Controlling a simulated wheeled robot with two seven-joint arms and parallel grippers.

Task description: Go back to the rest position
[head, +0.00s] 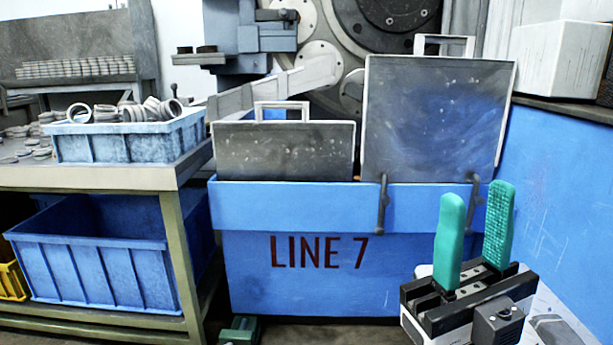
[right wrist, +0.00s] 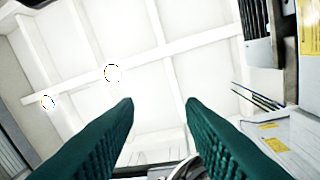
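My right gripper (head: 477,191) is upright at the lower right of the head view, in front of the blue LINE 7 machine front (head: 300,280). Its two green fingers stand apart with nothing between them. In the right wrist view the same gripper (right wrist: 160,102) is open, its fingers pointing toward the bright ceiling (right wrist: 140,50). My left gripper does not show clearly in either view.
A workbench (head: 90,178) stands at left, with a light blue bin (head: 120,145) of metal rings on top and a darker blue bin (head: 100,260) below. Two grey panels with handles (head: 285,150) (head: 435,120) stand behind the machine front. A blue wall (head: 560,200) is at right.

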